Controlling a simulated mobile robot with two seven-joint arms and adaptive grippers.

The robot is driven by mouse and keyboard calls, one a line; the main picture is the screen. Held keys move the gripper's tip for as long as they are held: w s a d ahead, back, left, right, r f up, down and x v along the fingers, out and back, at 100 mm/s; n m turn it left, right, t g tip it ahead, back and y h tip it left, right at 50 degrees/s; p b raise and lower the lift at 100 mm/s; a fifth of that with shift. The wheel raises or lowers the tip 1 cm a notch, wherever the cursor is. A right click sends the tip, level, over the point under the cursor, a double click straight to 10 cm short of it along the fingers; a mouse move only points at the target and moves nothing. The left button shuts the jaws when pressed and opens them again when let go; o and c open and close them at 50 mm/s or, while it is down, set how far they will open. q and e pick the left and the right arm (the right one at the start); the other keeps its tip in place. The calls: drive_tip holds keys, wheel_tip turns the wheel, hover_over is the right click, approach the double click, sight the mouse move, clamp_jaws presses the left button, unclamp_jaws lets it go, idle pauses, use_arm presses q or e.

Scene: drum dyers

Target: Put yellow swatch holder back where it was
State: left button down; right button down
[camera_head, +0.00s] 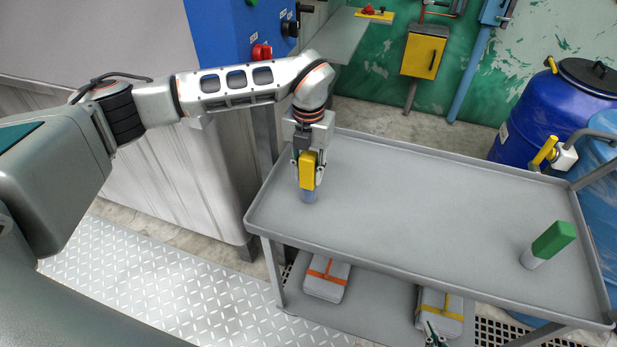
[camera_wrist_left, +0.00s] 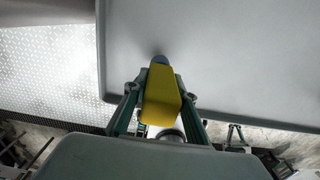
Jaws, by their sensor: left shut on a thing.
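The yellow swatch holder (camera_head: 306,172) is a yellow block on a short grey-blue round base, upright at the left end of the grey cart's top tray (camera_head: 420,200). My left gripper (camera_head: 309,178) points down and is shut on its yellow part. In the left wrist view the yellow holder (camera_wrist_left: 161,96) sits between the two fingers, its base toward the tray surface. I cannot tell whether the base touches the tray. Fingertips of my right gripper (camera_head: 435,337) seem to show at the bottom edge; their opening is unclear.
A green swatch holder (camera_head: 552,240) stands at the tray's right end. The tray's middle is bare, with a raised rim. Bundles with an orange strap (camera_head: 326,279) and a yellow strap (camera_head: 440,306) lie on the lower shelf. Blue barrels (camera_head: 545,118) stand behind right.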

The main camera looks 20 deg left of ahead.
sight(308, 154)
use_arm(q)
drive_tip(key=shift+f, duration=1.25)
drive_tip(key=shift+f, duration=0.1)
drive_tip(key=c, duration=1.6)
unclamp_jaws()
drive_tip(key=shift+f, duration=0.1)
drive_tip(key=shift+c, duration=0.2)
wheel_tip(308, 154, up, 12)
drive_tip(key=shift+r+b, duration=0.2)
drive_tip(key=shift+b, duration=0.15)
